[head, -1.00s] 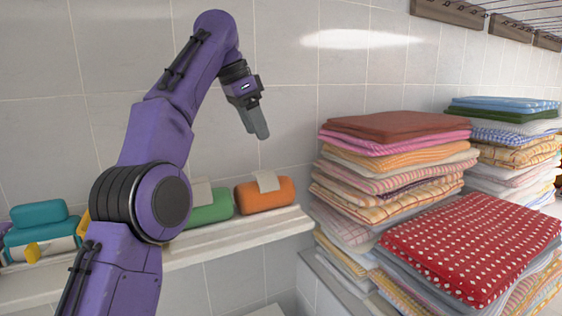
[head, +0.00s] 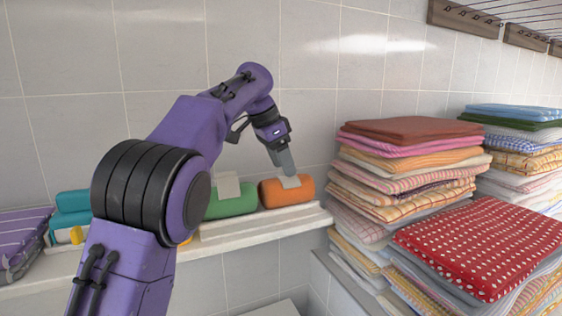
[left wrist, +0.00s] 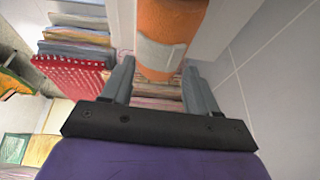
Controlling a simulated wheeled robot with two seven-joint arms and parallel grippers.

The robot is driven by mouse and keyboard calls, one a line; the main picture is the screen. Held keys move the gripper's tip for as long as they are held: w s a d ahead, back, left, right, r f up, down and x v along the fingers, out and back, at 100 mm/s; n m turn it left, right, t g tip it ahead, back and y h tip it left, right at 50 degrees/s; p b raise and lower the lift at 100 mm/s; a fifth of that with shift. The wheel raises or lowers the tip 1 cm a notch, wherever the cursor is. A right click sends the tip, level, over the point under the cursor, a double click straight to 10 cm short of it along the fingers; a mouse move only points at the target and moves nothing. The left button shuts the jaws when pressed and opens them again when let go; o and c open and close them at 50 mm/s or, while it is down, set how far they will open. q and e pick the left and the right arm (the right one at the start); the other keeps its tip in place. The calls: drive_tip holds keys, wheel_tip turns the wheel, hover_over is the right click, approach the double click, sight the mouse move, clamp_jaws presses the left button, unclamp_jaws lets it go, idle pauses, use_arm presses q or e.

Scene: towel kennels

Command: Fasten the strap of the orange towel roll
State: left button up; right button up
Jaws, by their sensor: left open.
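The orange towel roll (head: 305,191) lies on the white shelf at its right end, beside the green roll. Its pale grey strap (head: 290,182) is across its top; it also shows as a grey band on the orange roll (left wrist: 168,18) in the left wrist view. I cannot tell whether the strap's end is fastened. My left gripper (head: 287,168) is just above the strap, pointing down. In the left wrist view its open fingers (left wrist: 159,68) stand on either side of the roll's near part, with nothing gripped. My right gripper is not in view.
A green roll (head: 232,202) with a raised pale strap is left of the orange one. Teal rolls (head: 72,212) and a purple folded bundle (head: 20,238) are farther left on the shelf (head: 255,229). Tall towel stacks (head: 410,175) stand to the right. A tiled wall is behind.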

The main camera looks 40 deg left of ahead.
use_arm(q)
drive_tip(key=c, duration=0.4)
drive_tip(key=shift+w+f, duration=0.15)
drive_tip(key=shift+w, duration=0.15)
drive_tip(key=c, duration=0.5)
drive_tip(key=shift+w+f, duration=0.15)
drive_tip(key=shift+w, duration=0.25)
clamp_jaws()
drive_tip(key=o, duration=0.9)
unclamp_jaws()
drive_tip(key=shift+s, duration=0.35)
drive_tip(key=shift+w, duration=0.1)
drive_tip(key=shift+r, duration=0.35)
drive_tip(key=v, duration=1)
drive_tip(key=shift+s, duration=0.25)
